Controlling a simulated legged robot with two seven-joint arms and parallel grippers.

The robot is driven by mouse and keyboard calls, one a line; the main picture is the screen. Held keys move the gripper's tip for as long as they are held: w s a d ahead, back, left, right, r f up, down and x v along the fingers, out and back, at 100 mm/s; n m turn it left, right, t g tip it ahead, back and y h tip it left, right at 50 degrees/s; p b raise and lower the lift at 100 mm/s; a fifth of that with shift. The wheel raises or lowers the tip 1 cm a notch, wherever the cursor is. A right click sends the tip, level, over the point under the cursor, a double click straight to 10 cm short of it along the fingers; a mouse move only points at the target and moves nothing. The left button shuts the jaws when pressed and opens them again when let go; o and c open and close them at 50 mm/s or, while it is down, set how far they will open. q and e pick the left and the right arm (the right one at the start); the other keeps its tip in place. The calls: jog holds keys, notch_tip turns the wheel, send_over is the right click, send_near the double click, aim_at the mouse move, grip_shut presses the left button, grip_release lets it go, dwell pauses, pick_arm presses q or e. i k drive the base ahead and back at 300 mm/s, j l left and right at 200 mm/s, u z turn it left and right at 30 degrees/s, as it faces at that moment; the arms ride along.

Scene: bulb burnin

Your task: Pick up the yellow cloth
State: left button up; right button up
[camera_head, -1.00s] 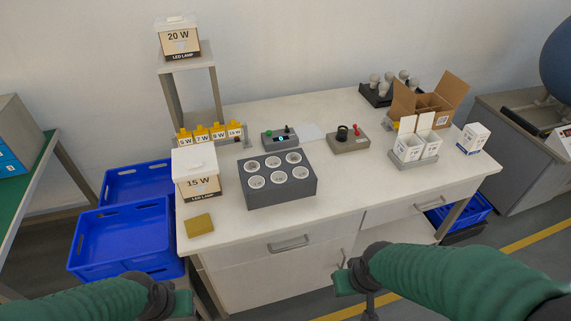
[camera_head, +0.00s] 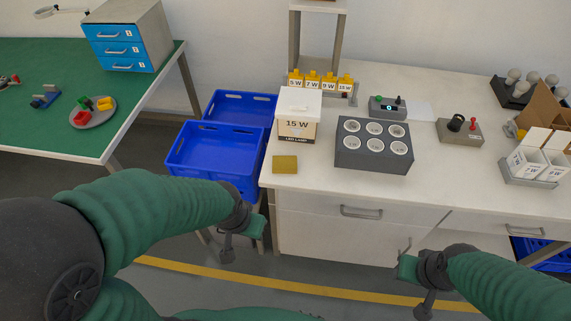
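The yellow cloth (camera_head: 285,164) is a small, flat mustard-yellow square. It lies on the front left corner of the white table (camera_head: 318,184), just in front of the 15 W box (camera_head: 298,128). My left gripper (camera_head: 243,228) is in front of the table's left end, nearer to me and left of the cloth, not touching it. My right gripper (camera_head: 415,275) is in front of the drawers, well to the right of the cloth. Neither gripper visibly holds anything. Their finger gaps are too unclear to read.
A dark block with six round sockets (camera_head: 373,160) stands right of the box. Yellow wattage-labelled holders (camera_head: 320,82) stand behind it. Blue crates (camera_head: 215,150) sit left of the table. A green table (camera_head: 60,115) is at far left.

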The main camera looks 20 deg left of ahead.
aim_at(281, 165)
jog(key=i+j+z, duration=0.2)
jog(key=j+z, duration=0.25)
jog(key=i+j+z, duration=0.1)
jog(key=j+z, duration=0.35)
jog(key=j, duration=0.15)
jog(key=j+z, duration=0.45)
jog(key=j, duration=0.15)
